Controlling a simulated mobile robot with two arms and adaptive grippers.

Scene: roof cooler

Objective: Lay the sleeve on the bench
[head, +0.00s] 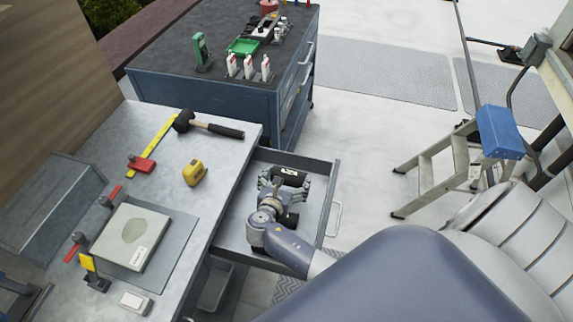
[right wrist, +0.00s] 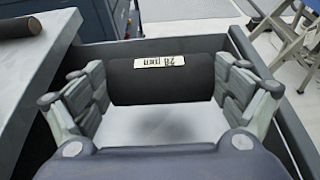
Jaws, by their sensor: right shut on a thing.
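The sleeve, a black cylinder with a white printed label, shows in the right wrist view (right wrist: 160,82) lying crosswise between my right gripper's fingers. In the head view the sleeve (head: 290,177) is at the far end of the open drawer. My right gripper (head: 285,186) reaches into the drawer and is shut on the sleeve, with fingers at both ends; it fills the right wrist view (right wrist: 160,95). The grey metal bench (head: 187,212) stands left of the drawer, its top higher than the drawer floor. My left gripper is not in view.
On the bench are a mallet (head: 215,128), a yellow tape measure (head: 194,173), a yellow ruler (head: 155,143), a clamped grey plate (head: 130,236) and a small white box (head: 135,302). The drawer walls (head: 328,200) surround my gripper. A blue cabinet (head: 205,88) stands behind. The bench's right edge is mostly clear.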

